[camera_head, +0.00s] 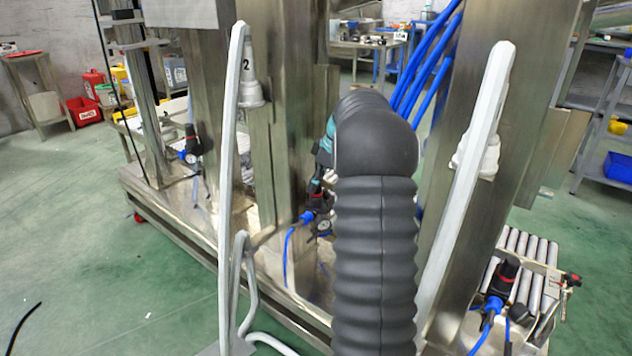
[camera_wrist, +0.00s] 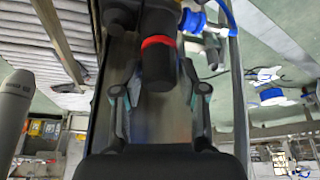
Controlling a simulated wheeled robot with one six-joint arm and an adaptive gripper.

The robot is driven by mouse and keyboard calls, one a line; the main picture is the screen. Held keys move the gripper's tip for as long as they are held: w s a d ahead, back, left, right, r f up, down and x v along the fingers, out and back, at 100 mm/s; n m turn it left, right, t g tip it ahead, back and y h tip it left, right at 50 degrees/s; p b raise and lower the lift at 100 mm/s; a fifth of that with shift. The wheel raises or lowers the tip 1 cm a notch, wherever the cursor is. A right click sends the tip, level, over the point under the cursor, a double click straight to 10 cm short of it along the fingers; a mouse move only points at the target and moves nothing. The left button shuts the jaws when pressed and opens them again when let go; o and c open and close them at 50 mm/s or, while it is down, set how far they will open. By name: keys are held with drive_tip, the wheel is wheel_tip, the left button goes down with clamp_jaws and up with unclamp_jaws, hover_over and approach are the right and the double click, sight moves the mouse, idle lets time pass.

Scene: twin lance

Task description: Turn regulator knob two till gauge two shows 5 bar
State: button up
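In the wrist view a black regulator knob (camera_wrist: 158,65) with a red ring lies between the two fingers of my gripper (camera_wrist: 160,92). The fingers are open, with a gap on each side of the knob. In the head view the middle regulator (camera_head: 309,216), with its blue fitting, sits low on the steel frame, and my gripper (camera_head: 317,182) is just above it, mostly hidden by my black-sleeved arm. A small round gauge (camera_head: 323,228) shows beside that regulator, partly covered by my arm; its reading is too small to tell. The mark "2" shows on a white lance part (camera_head: 247,66).
Other regulators stand at the left (camera_head: 190,148) and the right (camera_head: 503,285) of the frame. White bent tubes (camera_head: 229,170) and (camera_head: 468,180) rise on both sides of my arm. Blue hoses (camera_head: 428,60) hang behind it. Green floor is open at the left.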

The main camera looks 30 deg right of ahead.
clamp_jaws()
drive_tip(key=shift+m, duration=0.3)
